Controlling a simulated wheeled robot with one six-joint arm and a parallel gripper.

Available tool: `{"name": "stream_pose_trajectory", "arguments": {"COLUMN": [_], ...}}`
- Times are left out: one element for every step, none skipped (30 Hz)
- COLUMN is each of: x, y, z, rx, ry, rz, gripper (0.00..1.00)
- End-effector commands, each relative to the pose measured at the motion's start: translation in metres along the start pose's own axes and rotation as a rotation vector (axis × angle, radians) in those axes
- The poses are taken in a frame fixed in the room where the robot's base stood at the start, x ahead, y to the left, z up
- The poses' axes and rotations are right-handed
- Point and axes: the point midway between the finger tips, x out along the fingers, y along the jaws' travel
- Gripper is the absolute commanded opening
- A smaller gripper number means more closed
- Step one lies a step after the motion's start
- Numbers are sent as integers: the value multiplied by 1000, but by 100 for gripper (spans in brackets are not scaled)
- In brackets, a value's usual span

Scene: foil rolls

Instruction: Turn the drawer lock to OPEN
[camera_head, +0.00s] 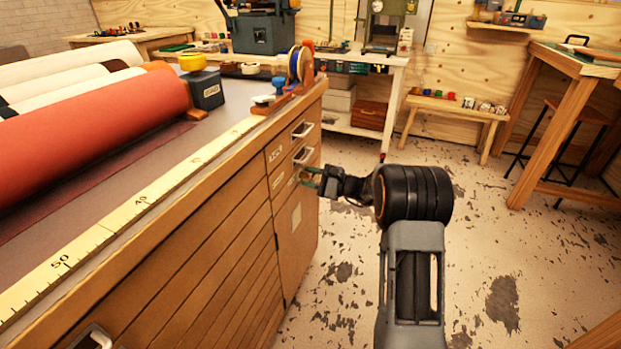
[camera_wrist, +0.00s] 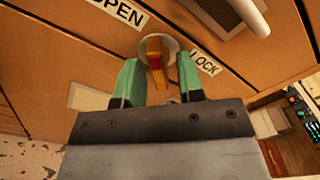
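In the wrist view, the drawer lock shows as an orange turn-piece (camera_wrist: 154,48) on a round grey plate, on the wooden drawer front. A white OPEN label (camera_wrist: 118,11) is to its upper left, and a LOCK label (camera_wrist: 204,63) to its right. My gripper (camera_wrist: 160,75) has green fingers, spread apart on either side of the lower part of the turn-piece. I see gaps between both fingers and it; a reddish spot shows low between them. In the head view my gripper (camera_head: 309,176) is at the cabinet's front face, and the lock cannot be made out there.
Metal drawer handles (camera_head: 302,130) stick out of the cabinet (camera_head: 215,215) close to my gripper; a pale handle (camera_wrist: 248,15) is at the wrist view's upper right. A red roll (camera_head: 100,125) lies on the cabinet top. The floor (camera_head: 500,250) to the right is open.

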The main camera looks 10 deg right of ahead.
Motion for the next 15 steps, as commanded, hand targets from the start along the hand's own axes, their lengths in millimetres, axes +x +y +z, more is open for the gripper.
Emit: {"name": "stream_pose_trajectory", "arguments": {"x": [0,0,0,0,0,0,0,0,-2,-3,-6,-10,-14,-18,-25], "y": [0,0,0,0,0,0,0,0,0,-1,-1,-2,-2,-2,-2], "z": [0,0,0,0,0,0,0,0,0,0,0,0,1,1,1], "rx": [0,1,1,1,1,1,1,1,1,1,1,1,1,1,2], "ry": [0,0,0,0,0,0,0,0,0,0,1,1,1,1,3], "rz": [0,0,0,0,0,0,0,0,-1,-1,-1,-2,-2,-2,-4], "gripper": [39,39,39,39,39,39,39,39,39,39,39,39,39,39,39]}}
